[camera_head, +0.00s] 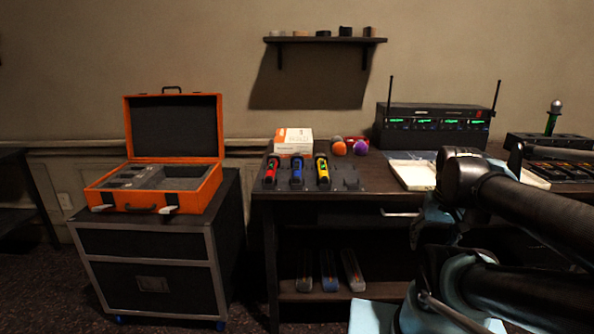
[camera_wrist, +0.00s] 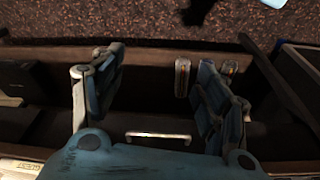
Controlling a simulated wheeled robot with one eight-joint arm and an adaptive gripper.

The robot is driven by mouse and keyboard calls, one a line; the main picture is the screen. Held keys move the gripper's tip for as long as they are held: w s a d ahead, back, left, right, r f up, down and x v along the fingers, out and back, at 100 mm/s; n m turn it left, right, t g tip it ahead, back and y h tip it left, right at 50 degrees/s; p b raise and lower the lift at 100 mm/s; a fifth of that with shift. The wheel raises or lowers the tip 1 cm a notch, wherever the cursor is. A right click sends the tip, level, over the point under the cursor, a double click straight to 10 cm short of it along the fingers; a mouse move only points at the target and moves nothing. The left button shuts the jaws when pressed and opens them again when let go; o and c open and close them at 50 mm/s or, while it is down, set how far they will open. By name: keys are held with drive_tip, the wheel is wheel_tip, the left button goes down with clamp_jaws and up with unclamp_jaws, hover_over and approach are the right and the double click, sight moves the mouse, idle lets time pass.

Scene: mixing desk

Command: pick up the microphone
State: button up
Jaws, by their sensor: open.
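An upright microphone (camera_head: 553,117) with a round silver head and a green band stands at the back right of the desk, in or behind a dark unit. Red (camera_head: 271,171), blue (camera_head: 297,172) and yellow (camera_head: 322,170) handheld bodies lean in a dark rack at the desk's left; I cannot tell whether they are whole microphones. My gripper (camera_wrist: 158,62) is open and empty in the wrist view, its fingers wide apart above the desk's front side. The upright microphone is not recognisable in the wrist view. My arm covers part of the desk's right half.
A drawer handle (camera_wrist: 158,135) shows below my gripper. Tubes lie on the lower shelf (camera_head: 317,296). A receiver with two antennas (camera_head: 432,126), a white box (camera_head: 293,141) and foam balls (camera_head: 361,147) stand on the desk. An open orange case (camera_head: 206,187) is at left.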

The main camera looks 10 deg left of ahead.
drive_tip(key=w+a+r, duration=0.6)
drive_tip(key=w+r, duration=0.3)
drive_tip(key=w, duration=0.1)
wheel_tip(320, 180, up, 13)
drive_tip(key=n+t+y, duration=0.1)
drive_tip(key=n+y, duration=0.1)
drive_tip(key=y, duration=0.1)
hover_over(298, 162)
drive_tip(key=s+d, duration=0.2)
drive_tip(key=d, duration=0.2)
drive_tip(key=x, duration=1)
drive_tip(key=shift+w+a+f, duration=0.15)
drive_tip(key=shift+w+a, duration=0.05)
drive_tip(key=shift+a, duration=0.15)
drive_tip(key=shift+x, duration=3.1)
drive_tip(key=shift+s, duration=0.1)
drive_tip(key=shift+d, duration=0.1)
drive_tip(key=c, duration=1.4)
